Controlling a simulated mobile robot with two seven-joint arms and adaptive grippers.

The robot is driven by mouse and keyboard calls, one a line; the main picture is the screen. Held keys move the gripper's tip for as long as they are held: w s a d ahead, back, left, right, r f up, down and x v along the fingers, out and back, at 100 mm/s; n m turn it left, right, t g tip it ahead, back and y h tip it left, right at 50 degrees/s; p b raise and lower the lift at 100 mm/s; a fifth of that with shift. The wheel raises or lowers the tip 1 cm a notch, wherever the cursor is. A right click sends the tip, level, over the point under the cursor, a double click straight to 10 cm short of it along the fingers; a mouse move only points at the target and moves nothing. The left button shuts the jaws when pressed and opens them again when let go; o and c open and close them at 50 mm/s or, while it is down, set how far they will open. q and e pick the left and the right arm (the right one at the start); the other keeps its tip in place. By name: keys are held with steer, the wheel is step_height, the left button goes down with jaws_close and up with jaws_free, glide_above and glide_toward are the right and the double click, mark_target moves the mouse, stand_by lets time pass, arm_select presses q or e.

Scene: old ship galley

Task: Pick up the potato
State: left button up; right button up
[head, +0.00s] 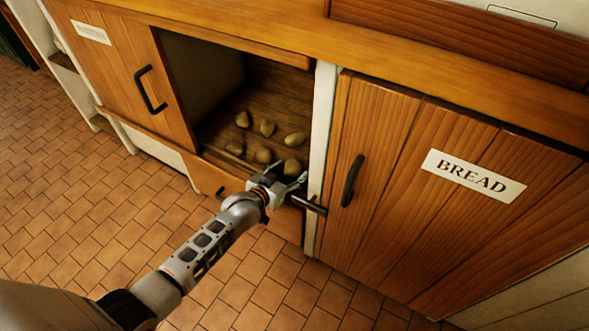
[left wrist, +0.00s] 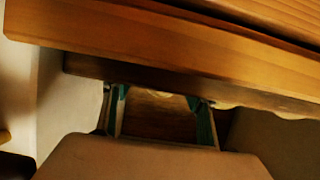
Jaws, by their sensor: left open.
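Several brown potatoes lie on the wooden floor of the open cupboard compartment in the head view. The nearest potato (head: 292,167) is at the compartment's front right, just beyond my left gripper (head: 290,173). Another potato (head: 263,156) lies just left of it, and one more (head: 294,139) lies further back. My left gripper is open at the front edge of the opening, with no potato seen held. In the left wrist view its two fingers (left wrist: 160,112) stand apart below a wooden edge. Parts of potatoes (left wrist: 288,112) show there, mostly hidden by that edge. My right gripper is not in view.
A wooden counter edge (head: 240,37) overhangs the compartment. A white post (head: 320,130) stands right of the opening, beside a closed door with a BREAD label (head: 473,175). A door with a black handle (head: 150,90) is on the left. The tiled floor (head: 70,210) is clear.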

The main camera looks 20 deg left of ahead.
arm_select(q)
steer(key=shift+w, duration=0.3)
steer(key=shift+c, duration=0.3)
steer(key=c, duration=1.2)
steer(key=shift+r, duration=0.1)
